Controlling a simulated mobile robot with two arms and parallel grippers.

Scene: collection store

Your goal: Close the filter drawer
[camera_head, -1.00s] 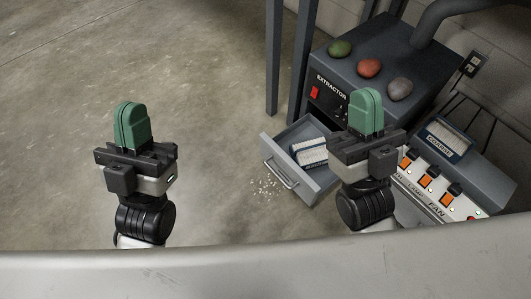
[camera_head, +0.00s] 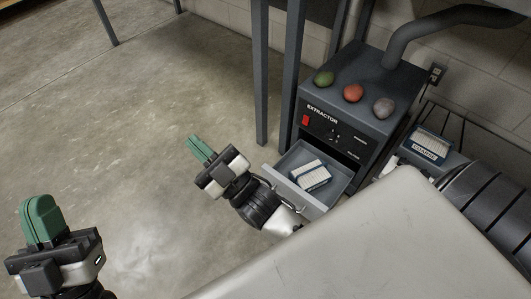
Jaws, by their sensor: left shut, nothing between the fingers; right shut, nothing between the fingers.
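The filter drawer (camera_head: 340,183) is a grey drawer pulled out from the front of the dark extractor box (camera_head: 345,132). A white pleated filter (camera_head: 309,174) with a dark blue frame lies inside it. My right gripper (camera_head: 197,146), with green fingers, is shut and empty in front of and to the left of the drawer. My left gripper (camera_head: 39,212) is shut and empty at the lower left, far from the drawer.
Several coloured stones, including a red one (camera_head: 353,92), lie on top of the extractor. A thick grey duct (camera_head: 440,25) leaves its top. A filter labelled COARSE (camera_head: 430,145) stands to the right. Dark table legs (camera_head: 261,70) stand behind. The floor at left is clear.

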